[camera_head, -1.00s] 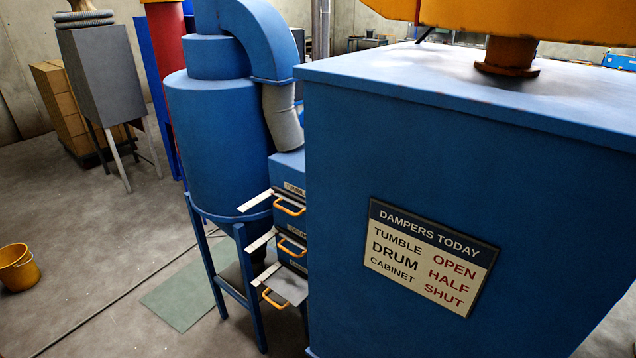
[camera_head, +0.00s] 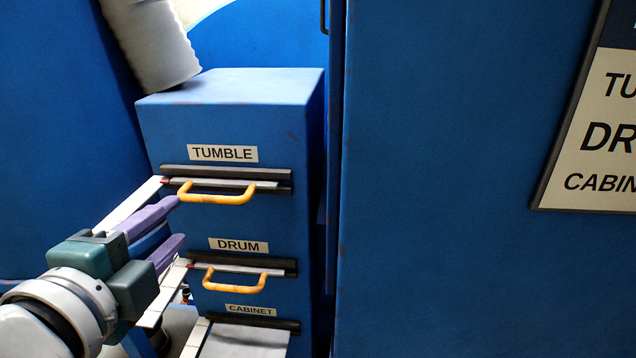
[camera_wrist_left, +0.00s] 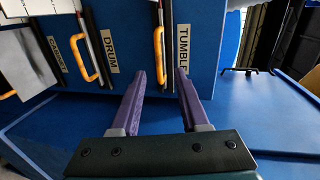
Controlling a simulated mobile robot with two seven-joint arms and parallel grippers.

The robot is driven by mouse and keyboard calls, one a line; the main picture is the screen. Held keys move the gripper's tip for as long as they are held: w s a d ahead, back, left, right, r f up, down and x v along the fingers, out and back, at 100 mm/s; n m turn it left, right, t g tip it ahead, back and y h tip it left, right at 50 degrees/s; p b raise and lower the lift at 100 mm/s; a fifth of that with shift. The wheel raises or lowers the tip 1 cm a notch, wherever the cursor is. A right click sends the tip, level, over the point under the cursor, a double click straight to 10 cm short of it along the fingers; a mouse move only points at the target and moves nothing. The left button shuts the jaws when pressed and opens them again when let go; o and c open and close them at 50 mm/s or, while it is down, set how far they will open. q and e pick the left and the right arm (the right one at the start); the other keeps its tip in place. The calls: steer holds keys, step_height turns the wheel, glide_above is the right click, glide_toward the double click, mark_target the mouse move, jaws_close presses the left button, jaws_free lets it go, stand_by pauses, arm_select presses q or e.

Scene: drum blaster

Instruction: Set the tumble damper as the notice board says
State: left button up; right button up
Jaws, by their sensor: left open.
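The tumble damper's orange handle (camera_head: 217,198) is on the front of the blue damper stack, under the TUMBLE label (camera_head: 222,153). A pale strip (camera_head: 128,204) runs out to the left at its slot. My left gripper (camera_head: 178,220) is open, with its purple fingers just left of this handle. In the left wrist view, the tumble handle (camera_wrist_left: 158,48) shows between the fingertips, beyond them; I cannot tell if they touch. The notice board (camera_head: 598,125) is cut off at the right edge, so its settings are out of view. My right gripper is not in view.
The drum handle (camera_head: 235,281) is close below, under the DRUM label. The cabinet damper's plate (camera_head: 245,340) sticks out at the bottom. A blue cabinet wall (camera_head: 435,200) stands to the right. A grey duct (camera_head: 155,45) enters the stack top.

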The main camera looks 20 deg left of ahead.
mark_target(209, 200)
arm_select(q)
steer(key=x, duration=1)
steer(key=shift+w+d+f, duration=0.2)
steer(key=shift+d, duration=0.15)
jaws_close()
stand_by(1.0)
